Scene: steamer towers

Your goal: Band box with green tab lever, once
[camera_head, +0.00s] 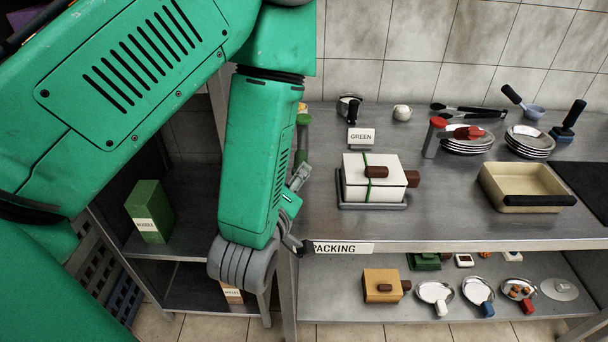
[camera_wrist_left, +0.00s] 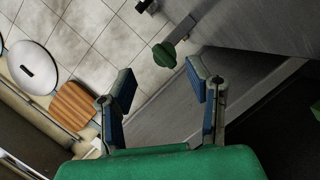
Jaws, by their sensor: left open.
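A white box (camera_head: 359,190) with brown handles sits on a grey tray (camera_head: 372,206) on the counter. A lever with a green tab (camera_head: 303,119) stands at the counter's left end, partly hidden by my left arm. In the left wrist view, a green knob-like piece (camera_wrist_left: 165,54), apparently this tab, lies beyond the fingertips. My left gripper (camera_wrist_left: 160,80) is open and empty, apart from the tab. In the head view it is partly hidden by its own arm, left of the box. My right gripper is out of view.
A GREEN sign (camera_head: 361,138) stands behind the box. A red-topped lever (camera_head: 436,137), stacked plates (camera_head: 530,143) and a tan pan (camera_head: 525,188) are to the right. A lower shelf holds an orange box (camera_head: 381,287) and several small dishes. The counter's front centre is clear.

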